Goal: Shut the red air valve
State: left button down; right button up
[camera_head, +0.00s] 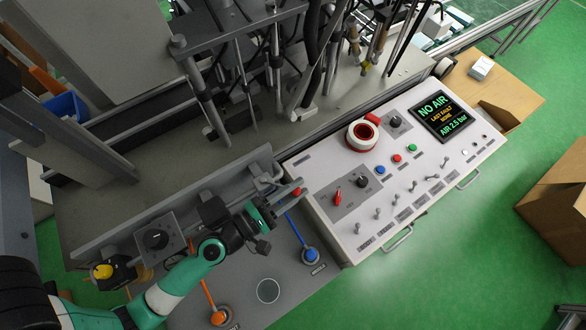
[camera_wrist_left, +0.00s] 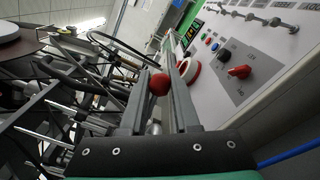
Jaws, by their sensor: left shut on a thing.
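The red end of the air valve's handle (camera_head: 298,192) shows at the tips of my left gripper (camera_head: 288,196), by the left edge of the control panel in the head view. In the left wrist view the rounded red handle (camera_wrist_left: 159,84) sits between the two grey fingers of my left gripper (camera_wrist_left: 164,82), which is shut on it. The valve's body and the way its handle lies are mostly hidden by the gripper. My right gripper is not in view.
The white control panel (camera_head: 345,235) has switches, buttons, a red selector (camera_head: 337,197) and a red-ringed knob (camera_head: 362,134). Its screen (camera_head: 439,117) reads "NO AIR" and "AIR 2.5 bar". A grey pipe (camera_head: 270,174) and a blue hose (camera_head: 296,230) are close to the gripper.

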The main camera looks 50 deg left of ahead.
pick_arm(q)
jog(key=shift+r, duration=0.1)
jog(key=c, duration=0.6)
grip_release()
jog(key=shift+c, duration=0.2)
jog(key=shift+s+f, duration=0.2)
jog(key=shift+s, duration=0.15)
jog(key=s+a+b, duration=0.1)
jog(key=s+b, duration=0.5)
jog(key=s, duration=0.5)
jog(key=shift+a+r, duration=0.15)
jog(key=shift+w, duration=0.1)
